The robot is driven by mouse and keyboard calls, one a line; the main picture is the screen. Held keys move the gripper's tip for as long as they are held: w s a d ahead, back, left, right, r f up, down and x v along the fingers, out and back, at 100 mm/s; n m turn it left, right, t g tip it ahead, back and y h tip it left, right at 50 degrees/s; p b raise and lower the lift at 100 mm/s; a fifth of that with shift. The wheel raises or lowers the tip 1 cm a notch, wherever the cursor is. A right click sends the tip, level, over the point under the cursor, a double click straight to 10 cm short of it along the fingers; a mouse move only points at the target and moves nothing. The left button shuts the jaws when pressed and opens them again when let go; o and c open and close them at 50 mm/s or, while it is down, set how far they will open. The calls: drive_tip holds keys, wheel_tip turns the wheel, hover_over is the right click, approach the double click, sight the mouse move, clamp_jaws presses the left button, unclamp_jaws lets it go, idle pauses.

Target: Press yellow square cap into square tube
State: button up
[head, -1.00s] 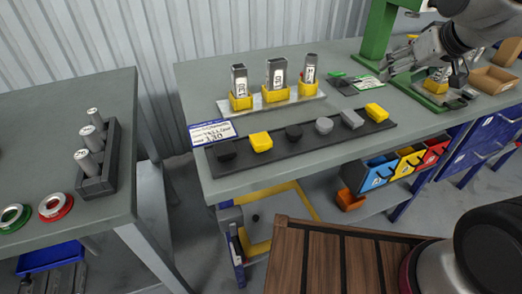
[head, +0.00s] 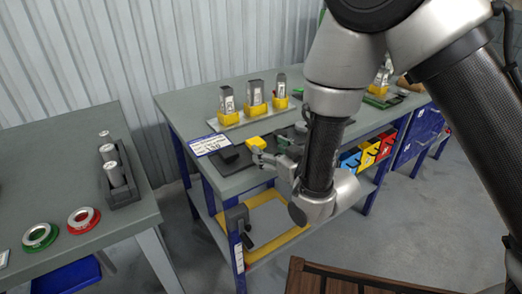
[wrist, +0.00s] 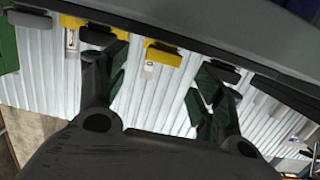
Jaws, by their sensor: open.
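A yellow cap (head: 256,141) sits on the dark strip (head: 234,163) along the table's front. My gripper (head: 271,151) is low at the strip, right beside this cap; contact cannot be told. Three grey tubes stand upright in yellow holders behind the strip: left (head: 227,100), middle (head: 255,92) and right (head: 281,87). Which is square is unclear from here. In the wrist view, which looks upside down, my open gripper (wrist: 160,75) has nothing clearly between its fingers. A yellow piece (wrist: 164,55) shows beyond them; cap or holder cannot be told.
A black cap (head: 229,154) lies left of the yellow one. My arm hides the strip's right part. A label card (head: 210,144) lies at the left. A side table (head: 60,185) holds metal cylinders and red and green rings. Coloured bins (head: 369,153) hang below.

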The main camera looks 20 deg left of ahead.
sight(258, 143)
drive_tip(key=shift+s+a+f, duration=0.15)
drive_tip(key=shift+a, duration=0.1)
drive_tip(key=x, duration=0.7)
drive_tip(key=shift+w+a, duration=0.1)
drive_tip(key=shift+w, duration=0.15)
drive_tip(key=c, duration=1)
